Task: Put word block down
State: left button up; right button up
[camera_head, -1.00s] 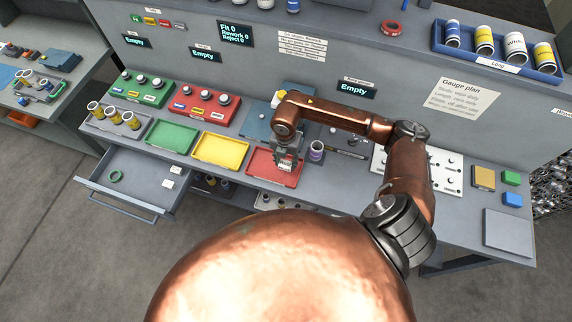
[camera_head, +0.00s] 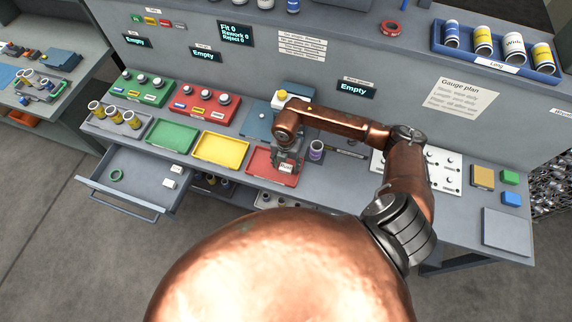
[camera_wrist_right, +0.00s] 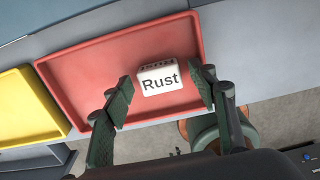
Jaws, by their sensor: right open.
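The word block (camera_wrist_right: 160,78) is white with "Rust" on its face and sits over the red tray (camera_wrist_right: 75,75) in the right wrist view. In the head view the block (camera_head: 286,167) shows small at my right gripper (camera_head: 285,161), over the red tray (camera_head: 262,168). My right gripper (camera_wrist_right: 162,92) is open, with one dark green finger on each side of the block. A gap shows between the block and each finger. Whether the block's underside fully rests on the tray floor is hard to tell. My left gripper is not in view.
A yellow tray (camera_head: 220,149) and a green tray (camera_head: 172,137) stand left of the red one. A purple-banded cup (camera_head: 317,150) stands close to its right. An open drawer (camera_head: 135,187) juts out at the front left. A low grey back panel borders the bench.

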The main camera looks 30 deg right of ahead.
aim_at(286, 166)
jog(key=shift+r, duration=0.1)
jog(key=shift+w+r, duration=0.1)
jog(key=shift+r, duration=0.25)
notch_tip(286, 166, up, 11)
jog(key=b, duration=0.1)
jog(key=shift+r, duration=0.2)
